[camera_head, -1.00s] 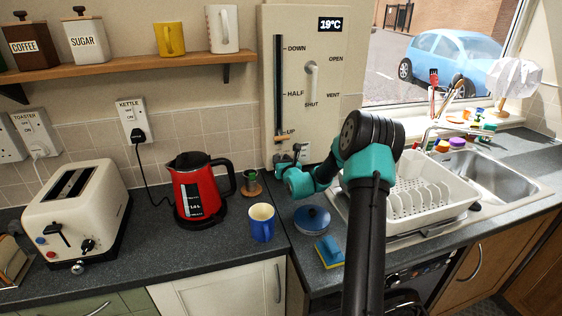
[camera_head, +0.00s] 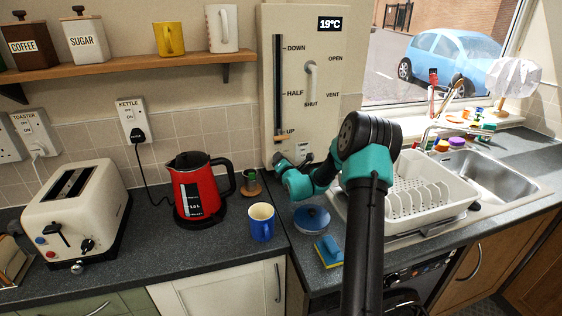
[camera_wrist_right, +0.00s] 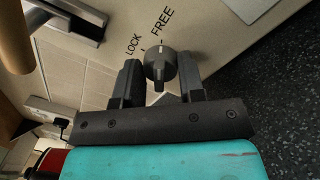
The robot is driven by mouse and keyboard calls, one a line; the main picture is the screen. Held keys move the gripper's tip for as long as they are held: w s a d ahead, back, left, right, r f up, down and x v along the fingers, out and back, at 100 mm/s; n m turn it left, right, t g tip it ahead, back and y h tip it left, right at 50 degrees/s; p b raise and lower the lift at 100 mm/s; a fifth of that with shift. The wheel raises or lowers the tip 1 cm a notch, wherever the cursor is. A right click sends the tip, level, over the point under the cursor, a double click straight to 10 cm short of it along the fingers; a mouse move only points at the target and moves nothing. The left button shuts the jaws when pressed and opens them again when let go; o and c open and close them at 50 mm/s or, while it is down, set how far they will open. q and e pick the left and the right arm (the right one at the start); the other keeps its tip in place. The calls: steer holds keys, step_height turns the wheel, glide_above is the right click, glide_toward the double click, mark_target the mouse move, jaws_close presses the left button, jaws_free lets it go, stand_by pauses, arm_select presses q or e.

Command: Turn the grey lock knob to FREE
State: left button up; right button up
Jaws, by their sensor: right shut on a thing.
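The grey lock knob (camera_wrist_right: 159,67) shows in the right wrist view on the cream panel (camera_wrist_right: 215,45), below the printed words LOCK and FREE. My right gripper (camera_wrist_right: 158,82) is shut on the knob, with one dark finger on each side. In the head view the right gripper (camera_head: 279,160) is at the lower left of the wall panel (camera_head: 338,125), under the slider slot, and the knob is hidden there. My left gripper is not in view.
A wooden slider handle (camera_head: 281,138) sits at UP, just above the gripper. A white lever (camera_head: 311,80) is higher on the panel.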

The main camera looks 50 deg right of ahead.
mark_target(279, 147)
stand_by(0.4)
steer(key=o, duration=0.9)
steer(key=r, duration=0.3)
steer(key=shift+s+a+r, duration=0.1)
steer(key=shift+s+r, duration=0.15)
steer(key=shift+r, duration=0.1)
steer(key=s+a, duration=0.3)
steer(key=a, duration=0.1)
steer(key=s+a+r, duration=0.1)
steer(key=s+a, duration=0.2)
steer(key=a, duration=0.1)
steer(key=s+a, duration=0.4)
steer(key=shift+r, duration=0.15)
